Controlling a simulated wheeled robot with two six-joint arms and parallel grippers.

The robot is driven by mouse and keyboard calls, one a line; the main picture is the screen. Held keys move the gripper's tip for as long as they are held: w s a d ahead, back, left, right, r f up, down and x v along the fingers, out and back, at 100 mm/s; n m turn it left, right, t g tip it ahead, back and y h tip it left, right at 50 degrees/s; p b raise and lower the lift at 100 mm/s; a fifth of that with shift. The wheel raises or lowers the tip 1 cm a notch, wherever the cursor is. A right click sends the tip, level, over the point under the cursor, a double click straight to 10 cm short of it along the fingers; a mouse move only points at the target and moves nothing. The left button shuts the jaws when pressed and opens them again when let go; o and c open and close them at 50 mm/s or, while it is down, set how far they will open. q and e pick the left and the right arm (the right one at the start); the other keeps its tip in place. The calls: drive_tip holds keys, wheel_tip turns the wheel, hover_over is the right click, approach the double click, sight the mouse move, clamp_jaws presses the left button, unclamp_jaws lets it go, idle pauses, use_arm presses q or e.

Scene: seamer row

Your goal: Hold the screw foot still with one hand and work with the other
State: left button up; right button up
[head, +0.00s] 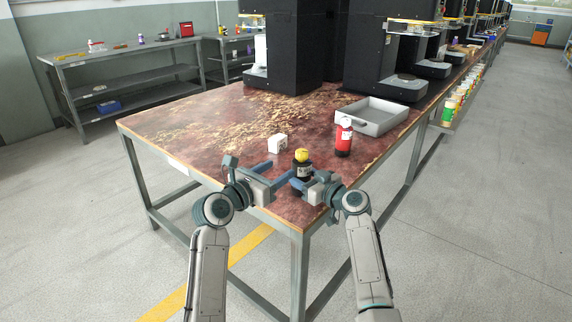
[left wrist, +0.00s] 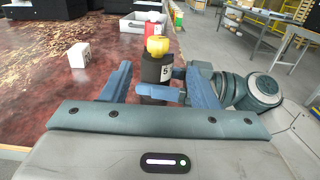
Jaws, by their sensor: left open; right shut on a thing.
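The screw foot (head: 302,168) appears to be the black cylinder with a yellow top near the table's front corner. In the left wrist view the screw foot (left wrist: 155,70) looks upright and carries a white label with a 5. My right gripper (head: 304,181) is shut on its black body from the right, and a blue finger crosses its lower part. My left gripper (head: 283,169) is open just left of it. In the left wrist view, the left gripper's fingers (left wrist: 160,85) stand apart with the screw foot beyond and between them. Its bottom end is hidden.
A white block (head: 277,144) lies behind my left gripper. A red bottle with a white top (head: 343,142) stands to the right, in front of a grey tray (head: 372,126). Tall black machines (head: 295,45) stand farther back. The table's left part (head: 185,125) is clear except for scattered shavings.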

sight(297, 155)
use_arm(q)
drive_tip(key=w+d+m+g+h, duration=0.1)
drive_tip(key=w+d, duration=0.1)
drive_tip(key=w, duration=0.1)
drive_tip(key=w+d+m+g+h, duration=0.1)
drive_tip(key=w+d, duration=0.1)
drive_tip(key=w, duration=0.1)
drive_tip(key=w+d+m+g+h, duration=0.1)
drive_tip(key=w+d, duration=0.2)
drive_tip(key=shift+w+g+h, duration=0.3)
drive_tip(key=shift+w, duration=0.05)
drive_tip(key=shift+a, duration=0.1)
